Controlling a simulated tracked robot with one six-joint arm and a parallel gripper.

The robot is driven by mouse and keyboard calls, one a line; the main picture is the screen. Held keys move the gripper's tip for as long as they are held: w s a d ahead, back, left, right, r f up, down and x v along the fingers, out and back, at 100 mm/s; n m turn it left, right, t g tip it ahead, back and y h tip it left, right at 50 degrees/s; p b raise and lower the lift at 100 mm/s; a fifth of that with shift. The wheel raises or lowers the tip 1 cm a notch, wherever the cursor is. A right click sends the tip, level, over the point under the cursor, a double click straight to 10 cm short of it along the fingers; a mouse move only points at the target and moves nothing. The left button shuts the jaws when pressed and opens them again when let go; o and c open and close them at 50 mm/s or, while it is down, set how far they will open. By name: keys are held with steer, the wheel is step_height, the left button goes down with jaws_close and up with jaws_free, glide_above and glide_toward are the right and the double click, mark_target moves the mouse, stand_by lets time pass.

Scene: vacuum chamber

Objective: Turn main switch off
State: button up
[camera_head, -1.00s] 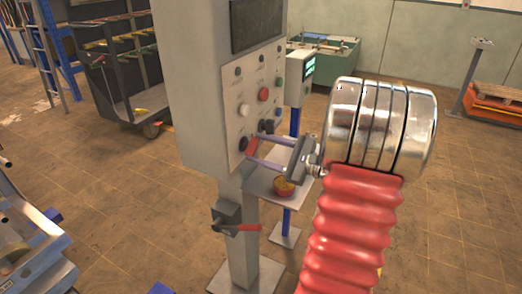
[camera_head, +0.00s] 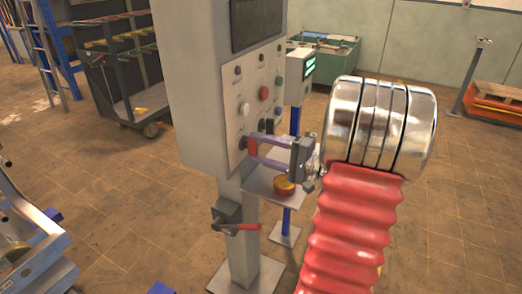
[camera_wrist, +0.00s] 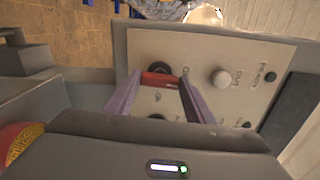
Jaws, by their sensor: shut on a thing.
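The main switch is a red handle (camera_head: 252,147) low on the left of the grey cabinet's control panel (camera_head: 236,96). In the wrist view the red handle (camera_wrist: 160,80) lies between the two purple fingertips, crosswise, with its dark round base behind it. My gripper (camera_head: 257,148) reaches the panel from the right and is shut on the handle; in the wrist view my gripper (camera_wrist: 161,84) touches it at both ends. The fingers partly hide the switch in the head view.
A white knob (camera_head: 243,108), a red button (camera_head: 263,93) and dark switches (camera_head: 267,126) are close by on the panel. Below my gripper, a red-and-yellow button (camera_head: 285,187) stands on a small shelf (camera_head: 258,188). A red-handled lever (camera_head: 240,227) juts from the post.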

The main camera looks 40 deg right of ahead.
steer(key=shift+a+f+n, duration=0.2)
steer(key=shift+f+n, duration=0.05)
steer(key=shift+n, duration=0.25)
steer(key=o, duration=1.1)
steer(key=shift+d+r, duration=0.1)
steer(key=shift+r, duration=0.05)
steer(key=shift+c, duration=0.2)
steer(key=shift+s, duration=0.1)
steer(key=v, duration=1.3)
steer(key=shift+s, duration=0.35)
